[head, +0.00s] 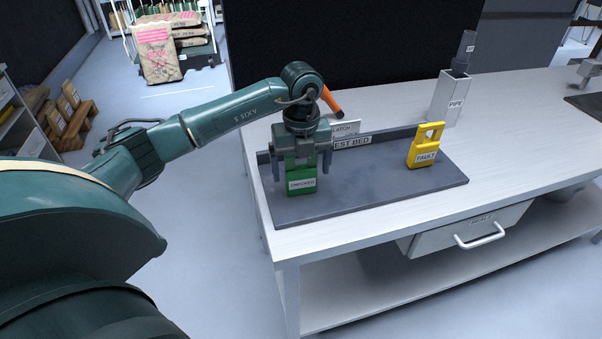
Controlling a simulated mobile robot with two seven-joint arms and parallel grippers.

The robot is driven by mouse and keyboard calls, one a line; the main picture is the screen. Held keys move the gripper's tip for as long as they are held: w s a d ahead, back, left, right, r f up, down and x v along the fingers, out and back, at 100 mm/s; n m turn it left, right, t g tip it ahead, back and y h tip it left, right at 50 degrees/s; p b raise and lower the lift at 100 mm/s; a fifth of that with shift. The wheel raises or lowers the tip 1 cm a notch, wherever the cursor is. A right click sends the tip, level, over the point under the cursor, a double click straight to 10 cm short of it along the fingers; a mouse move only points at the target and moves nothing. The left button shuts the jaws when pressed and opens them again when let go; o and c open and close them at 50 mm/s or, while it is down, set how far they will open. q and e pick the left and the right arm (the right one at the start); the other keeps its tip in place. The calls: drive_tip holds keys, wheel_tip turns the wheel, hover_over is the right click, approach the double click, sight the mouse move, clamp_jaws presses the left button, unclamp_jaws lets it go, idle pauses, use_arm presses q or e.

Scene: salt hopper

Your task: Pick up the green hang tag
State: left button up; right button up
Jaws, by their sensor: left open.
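The green hang tag (302,178) stands upright at the left end of the dark grey test bed (385,190) on the white bench. It bears a white label that seems to read "CHECKED". My left gripper (303,178) points down right over the tag, with a finger on each side of its upper part. The gripper is open, and I cannot tell whether the fingers touch the tag. The upper part of the tag is partly hidden by the gripper. My right gripper is not in view.
A yellow "FAULT" tag (426,147) stands at the right of the test bed. Behind are a "LATCH" sign (345,128), an orange handle (331,101) and a grey "PIPE" holder (452,98). A drawer (465,231) hangs below the bench (530,140). The bench's right side is mostly clear.

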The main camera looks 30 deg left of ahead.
use_arm(q)
drive_tip(key=c, duration=1.1)
